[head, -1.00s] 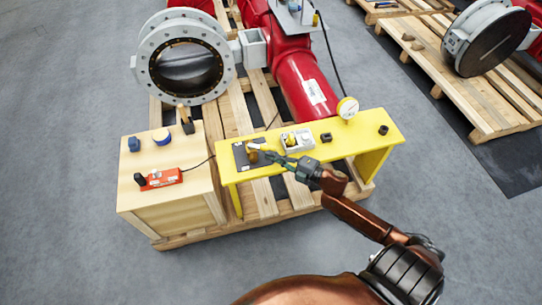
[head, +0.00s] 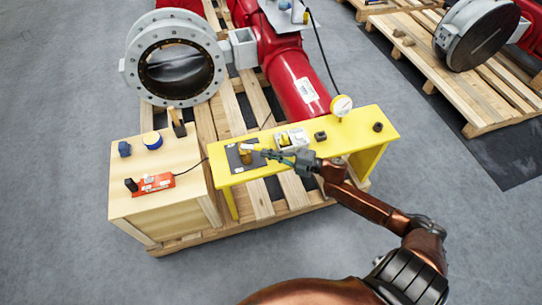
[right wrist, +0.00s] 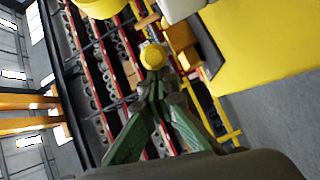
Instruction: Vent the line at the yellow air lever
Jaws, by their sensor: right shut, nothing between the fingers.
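The dark plate (head: 233,162) lies at the left end of the yellow bench (head: 345,136). A small brass valve body (head: 245,157) stands on it, with a pale yellow lever (head: 249,147) at its top. My right gripper (head: 267,153) is shut and empty, just right of the valve, pointing left. Whether it touches the lever cannot be told in the head view. In the right wrist view a round yellow end (right wrist: 153,56) shows just beyond my closed fingertips (right wrist: 156,86); it may be the lever. My left gripper is not in view.
A white tray (head: 300,136) with a yellow part, a black knob (head: 320,136) and a gauge (head: 341,105) sit along the bench. A wooden crate (head: 140,200) with a red box (head: 154,183) stands left. A large flanged valve (head: 133,68) is behind.

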